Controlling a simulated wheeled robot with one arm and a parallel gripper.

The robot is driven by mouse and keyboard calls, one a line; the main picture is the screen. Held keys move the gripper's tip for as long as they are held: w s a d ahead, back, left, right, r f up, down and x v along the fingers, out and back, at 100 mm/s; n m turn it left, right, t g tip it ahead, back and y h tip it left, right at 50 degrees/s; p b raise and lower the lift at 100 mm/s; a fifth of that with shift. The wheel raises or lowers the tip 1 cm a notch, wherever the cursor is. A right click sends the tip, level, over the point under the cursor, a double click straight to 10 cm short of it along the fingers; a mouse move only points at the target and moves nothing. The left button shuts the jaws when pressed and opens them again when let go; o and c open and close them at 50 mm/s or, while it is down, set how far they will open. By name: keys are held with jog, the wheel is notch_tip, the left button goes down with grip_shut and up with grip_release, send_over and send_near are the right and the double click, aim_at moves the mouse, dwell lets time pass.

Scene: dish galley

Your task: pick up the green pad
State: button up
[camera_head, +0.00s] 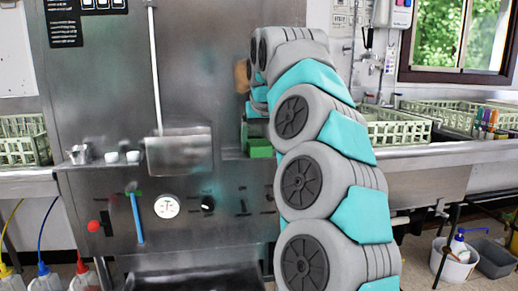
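The green pad (259,147) shows as a small bright green block on a narrow metal ledge at the front of the steel machine, just left of my arm. A darker green patch sits right above it, and my arm may cover its right side. My gripper (257,111) is at the far end of my arm, over the pad, and is mostly hidden behind the arm links. I cannot make out its fingers, or whether it touches the pad.
The steel machine (100,110) stands close behind, with a boxy metal part (180,152) jutting out left of the pad. A metal cup (79,154) stands farther left. Green dish racks (398,130) sit on the right counter. A white bucket (455,262) is on the floor.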

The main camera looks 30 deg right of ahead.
aim_at(258, 141)
jog(key=c, duration=1)
jog(key=shift+r, duration=0.1)
jog(key=shift+r, duration=1.6)
jog(key=shift+r, duration=0.1)
jog(key=s+a+r+b, duration=0.1)
jog(key=s+a+b, duration=0.1)
jog(key=s, duration=1.3)
jog(key=shift+s+r+b, duration=0.2)
jog(key=shift+s+b, duration=0.2)
jog(key=shift+b, duration=0.3)
jog(key=shift+a, duration=0.1)
jog(key=o, duration=0.8)
jog(key=c, duration=0.7)
